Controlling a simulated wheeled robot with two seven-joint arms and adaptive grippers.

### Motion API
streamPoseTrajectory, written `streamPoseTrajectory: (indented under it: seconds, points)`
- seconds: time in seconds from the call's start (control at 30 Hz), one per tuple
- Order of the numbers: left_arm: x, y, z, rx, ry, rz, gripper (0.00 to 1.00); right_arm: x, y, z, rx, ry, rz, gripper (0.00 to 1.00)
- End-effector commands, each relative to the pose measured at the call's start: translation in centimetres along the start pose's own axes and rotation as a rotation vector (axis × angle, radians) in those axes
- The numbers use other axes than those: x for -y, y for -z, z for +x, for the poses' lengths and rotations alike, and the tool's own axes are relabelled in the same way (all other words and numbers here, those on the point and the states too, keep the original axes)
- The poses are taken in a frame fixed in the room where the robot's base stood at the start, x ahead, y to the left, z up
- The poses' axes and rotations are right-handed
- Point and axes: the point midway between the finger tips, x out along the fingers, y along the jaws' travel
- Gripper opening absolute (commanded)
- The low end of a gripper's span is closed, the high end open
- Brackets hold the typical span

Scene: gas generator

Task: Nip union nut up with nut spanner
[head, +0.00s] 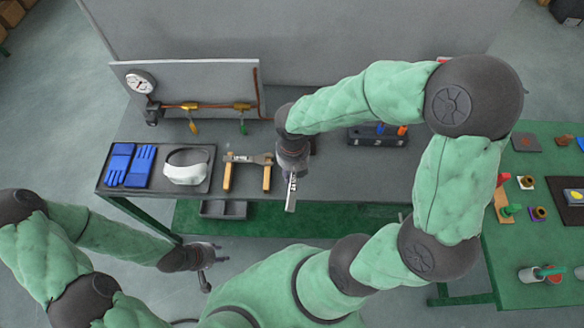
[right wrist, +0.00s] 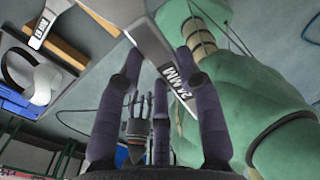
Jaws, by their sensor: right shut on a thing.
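My right gripper (head: 293,172) is shut on a grey spanner (head: 291,194), above the front of the bench. A copper pipe (head: 215,106) runs along the upright panel, right of a gauge (head: 140,82). The union nut is too small to make out. My left gripper (head: 212,257) is open and empty, in front of the bench.
Blue gloves (head: 130,166) and a white visor (head: 187,167) lie on a dark mat at the left. A yellow-handled valve (head: 192,118) and a green-handled valve (head: 243,120) sit on the pipe. A dark holder (head: 378,136) stands at the right. A green table (head: 450,287) is further right.

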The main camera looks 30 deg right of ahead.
Motion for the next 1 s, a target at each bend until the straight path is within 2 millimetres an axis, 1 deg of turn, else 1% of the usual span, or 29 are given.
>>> streamPoseTrajectory:
  seconds: [0.17, 0.27, 0.8, 1.0]
  points:
    - [-0.2, 0.0, -0.5, 0.000, 0.000, 0.000, 0.40, 0.0, 0.0, -0.1, 0.000, -0.001, 0.002, 0.00]
    - [-0.2, 0.0, -0.6, 0.000, 0.000, 0.000, 0.40, -0.1, -0.6, -0.1, 0.001, -0.002, 0.004, 0.00]
    - [-0.7, -0.1, -1.8, 0.000, 0.000, 0.000, 0.40, 0.0, -5.2, -0.1, 0.000, 0.000, 0.005, 0.00]
    - [-0.8, -0.1, -2.2, 0.000, 0.000, 0.000, 0.40, 0.0, -6.6, -0.1, 0.000, 0.000, 0.004, 0.00]
